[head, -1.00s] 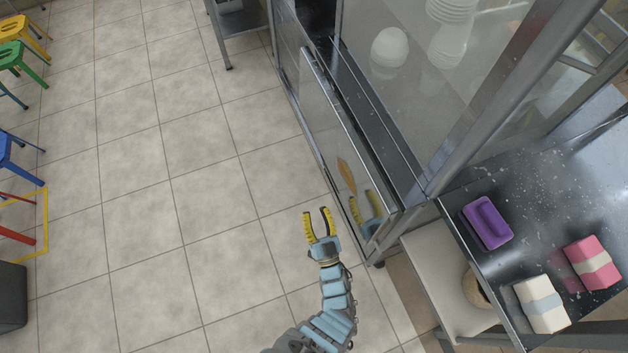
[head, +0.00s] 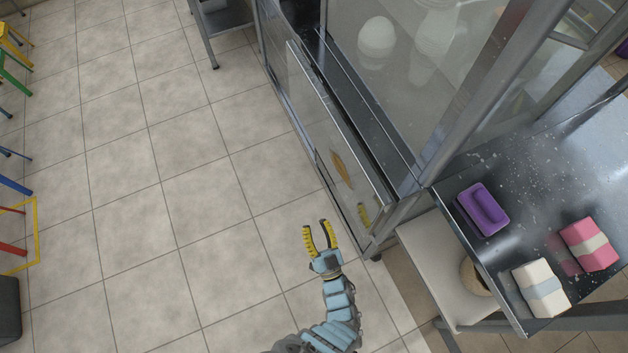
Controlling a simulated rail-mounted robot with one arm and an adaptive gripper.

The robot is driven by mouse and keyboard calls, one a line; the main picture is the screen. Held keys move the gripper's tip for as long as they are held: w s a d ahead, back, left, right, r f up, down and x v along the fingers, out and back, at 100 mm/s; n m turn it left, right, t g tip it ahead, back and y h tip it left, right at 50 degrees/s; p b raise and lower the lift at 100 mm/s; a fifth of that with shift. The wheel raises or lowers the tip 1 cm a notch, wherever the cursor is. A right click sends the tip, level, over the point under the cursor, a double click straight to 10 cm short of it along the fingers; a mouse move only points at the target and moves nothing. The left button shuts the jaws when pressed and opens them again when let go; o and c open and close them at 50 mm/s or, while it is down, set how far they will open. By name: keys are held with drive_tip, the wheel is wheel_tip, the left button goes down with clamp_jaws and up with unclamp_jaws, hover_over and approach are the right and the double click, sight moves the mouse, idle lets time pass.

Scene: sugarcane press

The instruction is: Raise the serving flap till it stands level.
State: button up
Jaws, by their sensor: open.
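The serving flap (head: 320,120) is a shiny metal panel along the front of the glass-sided stall. It hangs down steeply below the counter, its face turned toward the open floor, with an orange-brown leaf-shaped mark on it. My gripper (head: 319,237) has yellow-padded fingers, spread apart and empty. In the picture it is just left of the flap's near end, over the floor tiles, with a visible gap to the panel. A yellow reflection of a finger shows low on the panel. The flap's hinge line is not clear to see.
The dark counter strip (head: 370,120) runs behind the flap, under the glass. At right, a metal side table (head: 510,235) holds a purple block (head: 482,209), a pink pack (head: 589,245) and a white pack (head: 541,288). Tiled floor at left is clear, with colored stools beyond.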

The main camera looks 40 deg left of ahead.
drive_tip(key=b+v, duration=0.1)
drive_tip(key=v, duration=0.2)
drive_tip(key=shift+s+d+f, duration=0.1)
drive_tip(key=shift+d, duration=0.05)
idle(0.3)
idle(0.3)
clamp_jaws()
